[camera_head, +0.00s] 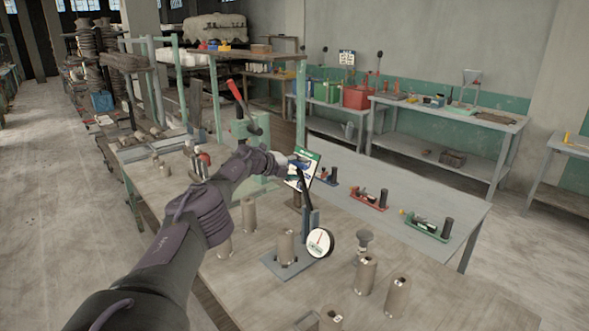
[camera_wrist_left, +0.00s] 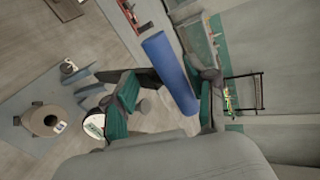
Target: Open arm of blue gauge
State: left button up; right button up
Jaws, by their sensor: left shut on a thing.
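The blue gauge has a flat base plate (camera_head: 287,262), a blue column (camera_head: 312,220) and a round white dial (camera_head: 319,242). Its black arm (camera_head: 305,192) rises steeply from the column. My left gripper (camera_head: 287,164) is at the upper end of the arm. In the left wrist view, its green-padded fingers (camera_wrist_left: 163,100) are shut on the arm's blue handle (camera_wrist_left: 168,68). The contact is partly hidden. My right gripper is not in view.
Several clay cylinders (camera_head: 366,274) stand around the gauge on the workbench (camera_head: 440,300). A printed card (camera_head: 306,163) stands behind the arm. A red gauge (camera_head: 369,199) and a green gauge (camera_head: 426,228) sit on the grey table (camera_head: 460,211) behind. A green press (camera_head: 246,130) stands beyond my arm.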

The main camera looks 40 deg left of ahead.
pick_arm(q)
jog(key=shift+d+f, duration=0.3)
jog(key=shift+d, duration=0.05)
jog(key=shift+s+a, duration=0.2)
jog(key=shift+s, duration=0.05)
jog(key=shift+v, duration=0.85)
jog(key=v, duration=1)
jog(key=shift+r, duration=0.4)
jog(key=shift+w+a, duration=0.15)
jog(key=shift+a, duration=0.05)
